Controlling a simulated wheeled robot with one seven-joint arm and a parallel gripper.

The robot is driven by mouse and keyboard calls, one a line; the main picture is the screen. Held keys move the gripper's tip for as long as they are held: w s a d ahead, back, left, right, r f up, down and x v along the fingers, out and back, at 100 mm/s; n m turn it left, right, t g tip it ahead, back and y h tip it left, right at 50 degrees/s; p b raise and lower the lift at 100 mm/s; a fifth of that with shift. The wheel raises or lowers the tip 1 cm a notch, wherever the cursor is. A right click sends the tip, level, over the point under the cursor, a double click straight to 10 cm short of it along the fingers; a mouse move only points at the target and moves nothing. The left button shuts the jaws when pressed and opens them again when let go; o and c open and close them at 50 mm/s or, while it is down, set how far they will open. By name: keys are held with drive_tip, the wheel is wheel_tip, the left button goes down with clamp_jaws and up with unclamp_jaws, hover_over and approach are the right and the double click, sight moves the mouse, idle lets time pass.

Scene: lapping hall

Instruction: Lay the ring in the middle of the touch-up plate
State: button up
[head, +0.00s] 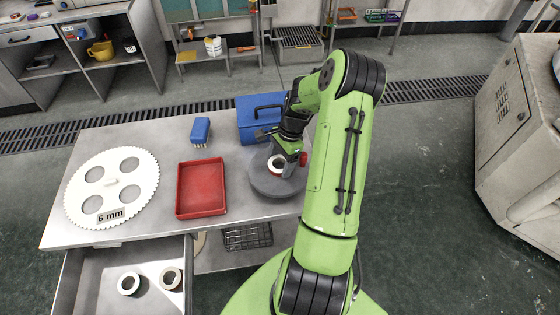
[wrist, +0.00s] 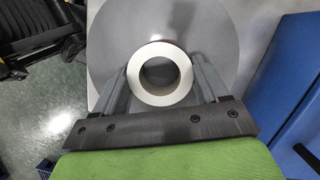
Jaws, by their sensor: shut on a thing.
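The pale ring (head: 271,171) is in my gripper (head: 289,166) over the round grey touch-up plate (head: 262,187) on the steel table. In the wrist view my gripper (wrist: 160,85) has one finger on each side of the ring (wrist: 160,48), shut on it. The ring lies flat, hole facing the camera, with the grey plate (wrist: 112,45) behind it. From above it appears near the middle of the plate, left to right. I cannot tell whether its underside touches the plate. The arm hides part of the plate's right side in the head view.
A blue toolbox (head: 251,125) stands close behind the plate. A red tray (head: 201,188), a blue brush (head: 200,130) and a toothed white disc (head: 128,172) marked 6 mm lie to the left. Two more rings sit in the open drawer (head: 106,268).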

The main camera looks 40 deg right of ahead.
drive_tip(key=shift+f, duration=0.1)
drive_tip(key=o, duration=1.2)
drive_tip(key=w+p+v, duration=0.1)
drive_tip(key=p+v, duration=0.1)
drive_tip(key=v, duration=1)
drive_tip(key=a+r+n+h, duration=0.3)
drive_tip(key=a+r+n, duration=0.4)
drive_tip(key=a+r, duration=0.3)
drive_tip(key=s+a+r+n+t, duration=0.1)
drive_tip(key=s+a+r+n, duration=0.1)
drive_tip(key=s+a+n, duration=0.2)
drive_tip(key=s+a+r+n+t, duration=0.2)
drive_tip(key=s+a+n, duration=0.3)
drive_tip(key=s+a, duration=0.1)
drive_tip(key=s+a+r+n+t, duration=0.2)
drive_tip(key=s+a+r+n, duration=0.1)
drive_tip(key=s+a+n, duration=0.1)
drive_tip(key=shift+s+a, duration=0.45)
drive_tip(key=shift+a, duration=0.25)
drive_tip(key=shift+s+a, duration=0.45)
drive_tip(key=shift+a, duration=0.2)
